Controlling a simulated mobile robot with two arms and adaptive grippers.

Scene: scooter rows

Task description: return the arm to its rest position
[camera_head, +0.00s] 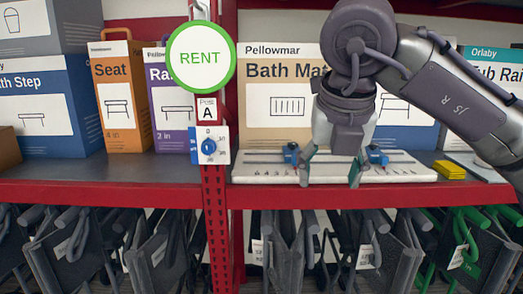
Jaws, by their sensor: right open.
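The fingers are in front of a white board (405,172) with a grey rail and two blue sliders, one blue slider (291,154) on each side of the gripper. Whether the fingers touch the board, I cannot tell. My left gripper is not in view.
A round RENT sign (200,58) and a blue dial (208,146) are on the red post. Boxes stand behind, including the Bath Mat box (262,100) and the orange Seat box (122,100). A yellow block (449,170) lies right of the board. Folded grey frames (90,250) hang below.

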